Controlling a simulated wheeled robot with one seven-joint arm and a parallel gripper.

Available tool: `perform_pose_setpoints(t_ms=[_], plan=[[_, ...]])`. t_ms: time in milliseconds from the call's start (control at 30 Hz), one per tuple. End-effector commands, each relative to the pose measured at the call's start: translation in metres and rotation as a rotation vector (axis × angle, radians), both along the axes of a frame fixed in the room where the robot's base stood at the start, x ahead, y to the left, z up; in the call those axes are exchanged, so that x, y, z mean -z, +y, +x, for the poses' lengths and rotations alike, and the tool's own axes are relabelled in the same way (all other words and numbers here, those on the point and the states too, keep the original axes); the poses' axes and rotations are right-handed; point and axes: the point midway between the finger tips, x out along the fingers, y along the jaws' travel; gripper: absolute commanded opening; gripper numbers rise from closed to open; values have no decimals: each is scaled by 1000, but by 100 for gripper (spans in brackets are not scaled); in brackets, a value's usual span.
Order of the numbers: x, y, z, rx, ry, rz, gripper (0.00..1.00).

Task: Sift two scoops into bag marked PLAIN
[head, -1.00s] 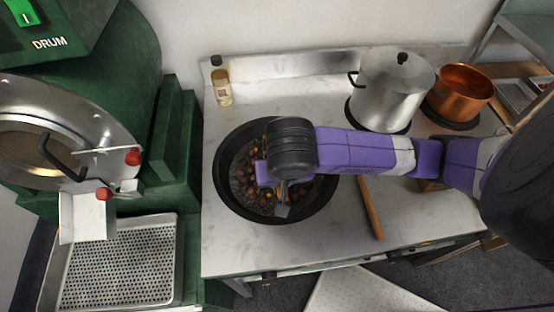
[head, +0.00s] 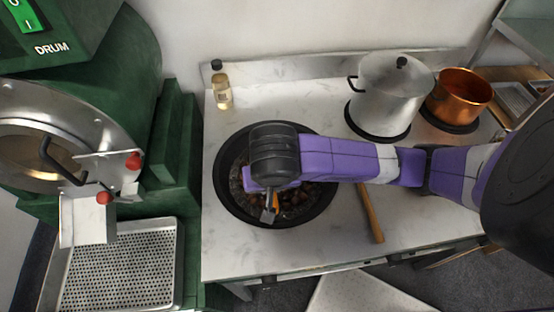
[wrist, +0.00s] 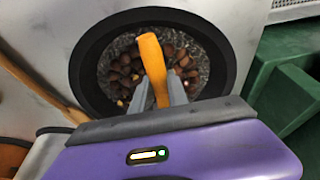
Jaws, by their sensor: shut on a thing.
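A wide black pan (head: 225,195) stands on the marble counter and holds dark grit with brown chestnuts (wrist: 125,72). My gripper (head: 272,208) is over the pan, pointing down into it. In the wrist view my gripper (wrist: 163,95) is shut on an orange handle (wrist: 152,62), which reaches out over the pan's contents. The working end of the held tool is hidden or too small to make out. No bag marked PLAIN shows in these views.
A green drum machine (head: 70,130) with a perforated tray (head: 115,262) is at the left. A small bottle (head: 222,90), a steel pot (head: 390,90) and a copper pot (head: 460,92) stand at the back. A wooden stick (head: 370,212) lies right of the pan.

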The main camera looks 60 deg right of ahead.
Motion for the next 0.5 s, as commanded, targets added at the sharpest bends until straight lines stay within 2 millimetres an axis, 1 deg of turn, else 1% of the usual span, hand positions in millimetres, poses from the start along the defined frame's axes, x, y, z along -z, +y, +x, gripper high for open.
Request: perform_pose_setpoints(t_ms=[233,367,500], plan=[[2,-3,-2,2,0,-1,0],[5,-15,-17,5,-1,-3,0],[4,-28,-33,4,-1,-3,0]])
